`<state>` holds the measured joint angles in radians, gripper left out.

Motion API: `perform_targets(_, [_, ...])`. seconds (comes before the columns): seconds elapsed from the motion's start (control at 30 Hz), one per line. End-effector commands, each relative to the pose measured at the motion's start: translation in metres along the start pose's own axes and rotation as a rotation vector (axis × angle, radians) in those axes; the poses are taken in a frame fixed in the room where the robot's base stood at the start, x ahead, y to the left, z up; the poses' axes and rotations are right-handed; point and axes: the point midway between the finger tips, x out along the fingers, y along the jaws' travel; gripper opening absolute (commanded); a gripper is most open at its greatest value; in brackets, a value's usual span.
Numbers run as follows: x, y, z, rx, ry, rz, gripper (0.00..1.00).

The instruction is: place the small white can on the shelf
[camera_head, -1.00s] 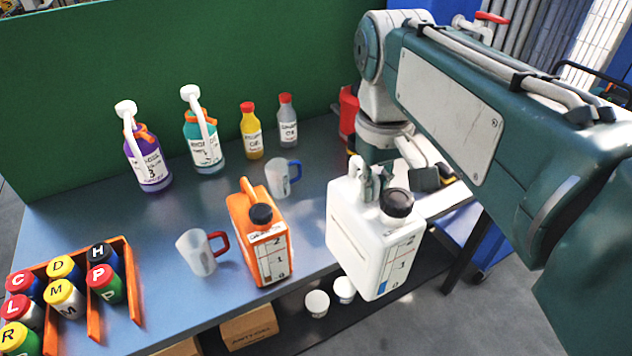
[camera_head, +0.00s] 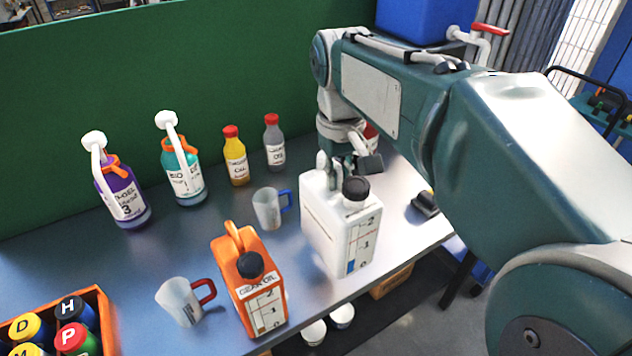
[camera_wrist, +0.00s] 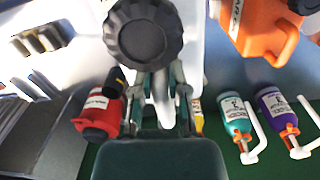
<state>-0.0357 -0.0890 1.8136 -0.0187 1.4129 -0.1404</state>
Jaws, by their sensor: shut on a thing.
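The small white can (camera_head: 338,225) has a black cap and a marked scale on its front. It is upright over the front right part of the blue-grey shelf top (camera_head: 110,262); I cannot tell whether its base touches. My gripper (camera_head: 338,168) is shut on its handle, partly hidden by the can and my arm. In the wrist view, the fingers (camera_wrist: 162,85) close around the white handle, below the black cap (camera_wrist: 143,42) in the picture. The can's white side (camera_wrist: 190,55) shows behind the cap.
The orange gear oil can (camera_head: 248,280) and a clear jug with blue handle (camera_head: 268,208) stand left of the white can. A red-handled jug (camera_head: 182,302), several bottles and an orange crate (camera_head: 103,312) are farther left. White tubs (camera_head: 314,332) sit below the front edge.

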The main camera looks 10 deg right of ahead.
Motion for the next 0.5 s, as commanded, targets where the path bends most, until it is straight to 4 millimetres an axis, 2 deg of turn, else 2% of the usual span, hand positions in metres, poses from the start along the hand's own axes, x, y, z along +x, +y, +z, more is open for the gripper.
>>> perform_targets(0.13, [0.013, 0.002, -0.027, -0.001, -0.001, 0.000, 0.00])
perform_targets(0.33, [0.044, 0.003, -0.051, 0.000, -0.001, 0.000, 0.00])
perform_targets(0.5, [0.057, 0.004, -0.062, 0.001, 0.002, 0.000, 0.00])
